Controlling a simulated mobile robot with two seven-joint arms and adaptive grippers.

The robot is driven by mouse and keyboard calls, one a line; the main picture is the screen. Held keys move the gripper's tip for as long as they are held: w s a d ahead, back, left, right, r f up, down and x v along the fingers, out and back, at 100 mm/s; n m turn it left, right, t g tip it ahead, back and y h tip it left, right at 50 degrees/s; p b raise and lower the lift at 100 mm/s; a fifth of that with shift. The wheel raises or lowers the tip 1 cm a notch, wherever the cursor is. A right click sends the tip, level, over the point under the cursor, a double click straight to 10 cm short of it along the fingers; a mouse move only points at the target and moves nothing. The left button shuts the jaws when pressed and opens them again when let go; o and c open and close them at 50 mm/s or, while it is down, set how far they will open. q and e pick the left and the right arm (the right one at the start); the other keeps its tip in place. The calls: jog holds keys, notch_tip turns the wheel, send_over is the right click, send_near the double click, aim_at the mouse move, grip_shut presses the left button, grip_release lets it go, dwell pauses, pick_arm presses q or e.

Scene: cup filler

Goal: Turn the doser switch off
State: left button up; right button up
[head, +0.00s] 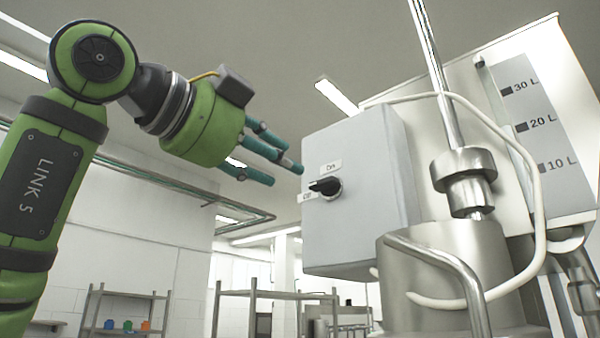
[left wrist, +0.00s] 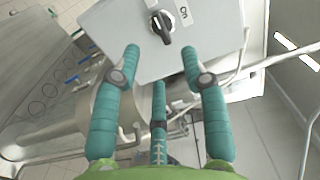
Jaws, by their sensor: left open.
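The doser switch (head: 326,187) is a black rotary knob on the front of a grey control box (head: 365,190). A label reading ON sits above it and one reading OFF sits at its left. The knob's handle lies roughly level in the head view, with one end towards the OFF label. The left wrist view shows the knob (left wrist: 162,27) just beyond the fingertips, with the ON label at its right. My left gripper (head: 283,168) is open and empty, its teal fingers pointing at the knob, apparently close but apart from it. My right gripper is not in view.
A steel doser with a metal column (head: 466,180) and a bent pipe stands right of the box. A white hose loops around it. A panel marked 10 L to 30 L (head: 540,125) is behind. Shelves (head: 125,310) stand far back at left.

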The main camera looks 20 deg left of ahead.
pick_arm(q)
jog(key=v, duration=0.2)
jog(key=shift+s, duration=0.3)
dwell(0.4)
